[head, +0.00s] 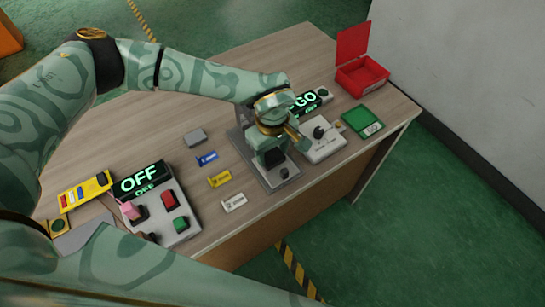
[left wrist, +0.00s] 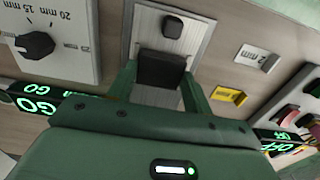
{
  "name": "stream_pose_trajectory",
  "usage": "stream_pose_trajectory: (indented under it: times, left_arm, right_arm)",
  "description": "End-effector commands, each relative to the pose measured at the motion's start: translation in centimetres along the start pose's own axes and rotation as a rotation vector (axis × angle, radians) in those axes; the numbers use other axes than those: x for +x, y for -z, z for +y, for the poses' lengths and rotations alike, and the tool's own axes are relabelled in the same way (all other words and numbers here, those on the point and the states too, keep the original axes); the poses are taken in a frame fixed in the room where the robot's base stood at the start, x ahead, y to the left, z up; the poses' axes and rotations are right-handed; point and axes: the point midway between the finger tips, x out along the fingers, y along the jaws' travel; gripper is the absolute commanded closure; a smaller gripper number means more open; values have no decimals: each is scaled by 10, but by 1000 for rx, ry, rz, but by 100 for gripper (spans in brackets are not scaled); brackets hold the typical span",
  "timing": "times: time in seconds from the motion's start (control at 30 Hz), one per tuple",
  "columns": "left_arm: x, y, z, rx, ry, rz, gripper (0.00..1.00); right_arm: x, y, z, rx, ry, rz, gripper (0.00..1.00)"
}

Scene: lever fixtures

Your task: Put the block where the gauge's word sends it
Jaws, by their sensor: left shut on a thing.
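The dark block (left wrist: 160,70) is between the fingers of my left gripper (left wrist: 157,88), over a light metal plate (left wrist: 190,15). In the head view my left gripper (head: 272,150) is shut on the block (head: 273,160), low over the same plate (head: 285,184); I cannot tell whether the block touches it. A small black knob (left wrist: 173,27) sits on the plate beyond the block. The gauge display (head: 304,101) shows "GO" in green, partly covered by my gripper; it also shows in the left wrist view (left wrist: 35,106). My right gripper is out of view.
A green tray (head: 365,118) and an open red box (head: 361,76) stand at the right end of the table. A dial unit (head: 322,139) is beside my gripper. A panel reading "OFF" (head: 140,180) with coloured switches stands left. Small labels lie between.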

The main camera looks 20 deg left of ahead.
Motion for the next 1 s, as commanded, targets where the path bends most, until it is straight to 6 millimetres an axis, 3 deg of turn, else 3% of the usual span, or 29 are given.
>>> stream_pose_trajectory:
  times: [0.8,1.0]
  left_arm:
    - [-52,0,0,0,-2,1,64]
    - [-56,0,0,0,-1,0,64]
  right_arm:
    - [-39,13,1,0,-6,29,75]
    - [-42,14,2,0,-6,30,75]
